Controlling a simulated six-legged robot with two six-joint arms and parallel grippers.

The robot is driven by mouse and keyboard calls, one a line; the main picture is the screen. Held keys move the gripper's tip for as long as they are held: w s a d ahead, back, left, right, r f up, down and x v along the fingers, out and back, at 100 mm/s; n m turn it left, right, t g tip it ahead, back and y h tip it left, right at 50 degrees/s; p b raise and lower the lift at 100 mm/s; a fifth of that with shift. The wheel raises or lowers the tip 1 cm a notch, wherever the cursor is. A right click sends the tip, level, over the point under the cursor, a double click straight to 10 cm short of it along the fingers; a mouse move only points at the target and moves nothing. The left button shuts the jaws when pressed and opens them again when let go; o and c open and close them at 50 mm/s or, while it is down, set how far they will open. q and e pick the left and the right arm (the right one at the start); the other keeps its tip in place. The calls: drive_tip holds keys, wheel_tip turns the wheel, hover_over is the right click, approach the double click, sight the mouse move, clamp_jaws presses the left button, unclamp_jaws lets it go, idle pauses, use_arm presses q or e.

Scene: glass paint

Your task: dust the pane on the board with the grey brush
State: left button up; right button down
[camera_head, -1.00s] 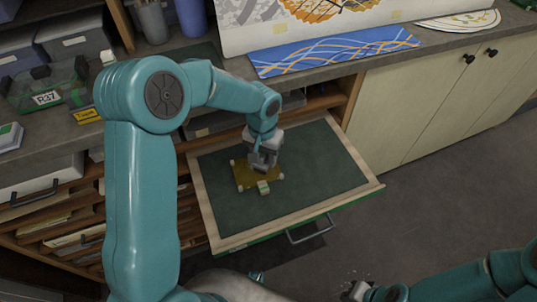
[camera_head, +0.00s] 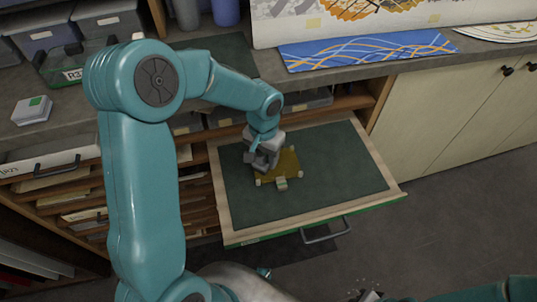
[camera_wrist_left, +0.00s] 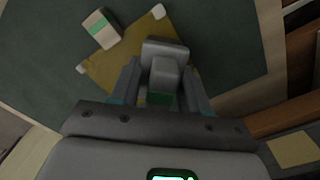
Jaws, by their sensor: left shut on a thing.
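The amber pane (camera_head: 289,160) lies flat on the dark green board (camera_head: 340,180) in the pulled-out drawer, with small pale pieces at its corners. It also shows in the left wrist view (camera_wrist_left: 118,62). My left gripper (camera_head: 262,160) is low over the pane's left part, shut on the grey brush (camera_wrist_left: 165,52), which sits between its fingers. The brush covers part of the pane, and I cannot tell if it touches the glass. A small cream block with a green band (camera_head: 282,184) sits at the pane's near edge. My right gripper (camera_head: 370,296) is barely in view at the bottom edge.
The drawer's pale wooden rim (camera_head: 305,218) surrounds the board, whose right side is bare. The worktop above holds a blue patterned sheet (camera_head: 365,48) and a grey-green box (camera_head: 30,110) at left. Shelves stand left of the drawer.

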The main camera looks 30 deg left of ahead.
use_arm(q)
drive_tip(key=shift+r+p, duration=2.1)
drive_tip(key=shift+r, duration=0.9)
drive_tip(key=shift+r, duration=0.1)
wheel_tip(320, 180, up, 3)
drive_tip(key=shift+f+p, duration=0.1)
drive_tip(key=shift+p, duration=1.1)
drive_tip(key=shift+d, duration=0.1)
